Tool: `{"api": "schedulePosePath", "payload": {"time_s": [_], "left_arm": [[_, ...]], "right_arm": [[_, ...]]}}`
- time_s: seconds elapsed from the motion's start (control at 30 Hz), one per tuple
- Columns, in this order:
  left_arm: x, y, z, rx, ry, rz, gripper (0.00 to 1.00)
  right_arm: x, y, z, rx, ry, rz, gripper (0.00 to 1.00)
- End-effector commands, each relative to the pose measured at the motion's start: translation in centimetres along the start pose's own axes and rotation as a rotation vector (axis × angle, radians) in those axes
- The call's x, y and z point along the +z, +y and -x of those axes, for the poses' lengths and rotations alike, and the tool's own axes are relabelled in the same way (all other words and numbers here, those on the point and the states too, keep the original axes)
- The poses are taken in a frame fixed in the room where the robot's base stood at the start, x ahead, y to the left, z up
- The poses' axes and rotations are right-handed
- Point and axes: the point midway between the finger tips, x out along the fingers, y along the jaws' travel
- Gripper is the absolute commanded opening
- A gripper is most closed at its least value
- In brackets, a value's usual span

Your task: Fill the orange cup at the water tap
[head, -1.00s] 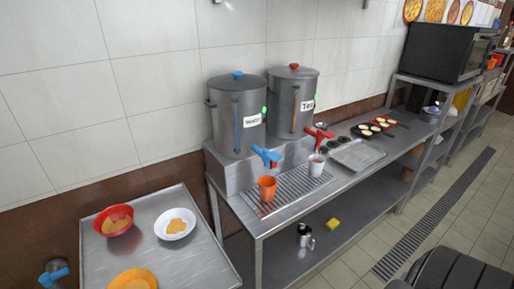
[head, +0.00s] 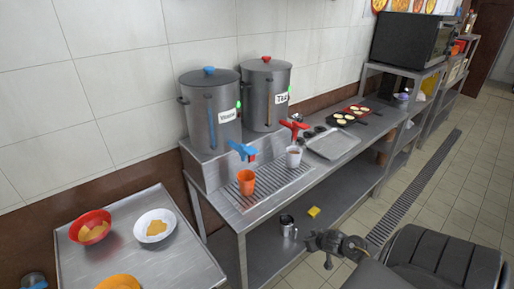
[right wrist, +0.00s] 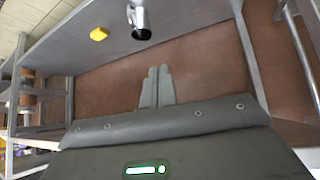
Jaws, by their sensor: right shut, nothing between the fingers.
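The orange cup (head: 247,187) stands upright on the metal drip grate (head: 272,187), below the blue-handled water tap (head: 243,151). The tap belongs to the left steel urn (head: 198,120), which has a blue lid knob and a label reading Water. No stream shows at the tap, and the cup's inside is too small to read. My right gripper (right wrist: 157,75) is shut and empty in the right wrist view, its fingers together, over the lower shelf area and apart from the cup. My left gripper is not in view.
A second urn (head: 265,92) labelled Tea has a red tap (head: 294,128), with a white cup (head: 293,157) of brown drink below. A metal tray (head: 333,145) lies further right. A steel mug (head: 287,224) and yellow sponge (head: 314,212) are on the lower shelf. Bowls stand on the left table (head: 180,255).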

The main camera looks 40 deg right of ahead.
Motion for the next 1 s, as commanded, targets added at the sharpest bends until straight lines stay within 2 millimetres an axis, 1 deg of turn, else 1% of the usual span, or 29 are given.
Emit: {"api": "schedulePosePath", "payload": {"time_s": [0.03, 0.07, 0.1, 0.17, 0.2, 0.27, 0.3, 0.33, 0.4, 0.5, 0.6, 0.7, 1.0], "left_arm": [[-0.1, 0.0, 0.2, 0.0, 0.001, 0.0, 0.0], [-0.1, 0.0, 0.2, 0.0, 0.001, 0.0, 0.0], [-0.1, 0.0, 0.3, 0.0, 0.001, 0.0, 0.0], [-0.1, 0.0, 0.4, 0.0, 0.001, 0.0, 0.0], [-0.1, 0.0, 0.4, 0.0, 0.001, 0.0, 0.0], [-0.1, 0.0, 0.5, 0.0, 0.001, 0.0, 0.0], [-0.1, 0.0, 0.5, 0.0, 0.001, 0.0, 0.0], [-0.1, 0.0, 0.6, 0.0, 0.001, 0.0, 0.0], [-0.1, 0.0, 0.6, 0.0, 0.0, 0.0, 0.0], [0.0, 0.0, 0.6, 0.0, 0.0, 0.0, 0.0], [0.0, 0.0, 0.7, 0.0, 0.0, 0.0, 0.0], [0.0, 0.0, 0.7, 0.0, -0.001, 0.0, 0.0], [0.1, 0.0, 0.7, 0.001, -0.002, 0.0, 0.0]], "right_arm": [[-6.4, 0.6, 2.4, -0.008, 0.084, 0.001, 0.0], [-9.8, 0.6, 3.9, -0.016, 0.129, -0.005, 0.0], [-14.2, 0.4, 6.3, -0.029, 0.188, -0.01, 0.0], [-20.0, -0.7, 10.1, -0.056, 0.271, -0.007, 0.0], [-23.3, -1.6, 12.8, -0.075, 0.323, -0.001, 0.0], [-27.4, -3.5, 16.9, -0.109, 0.393, 0.015, 0.0], [-29.5, -4.8, 19.5, -0.132, 0.434, 0.027, 0.0], [-30.7, -5.9, 21.3, -0.149, 0.461, 0.038, 0.0], [-32.8, -8.2, 25.1, -0.186, 0.514, 0.062, 0.0], [-34.2, -10.6, 28.8, -0.227, 0.563, 0.09, 0.0], [-34.8, -12.0, 30.9, -0.251, 0.589, 0.104, 0.0], [-34.9, -12.4, 31.6, -0.26, 0.597, 0.109, 0.0], [-34.9, -12.5, 31.6, -0.261, 0.598, 0.107, 0.0]]}}
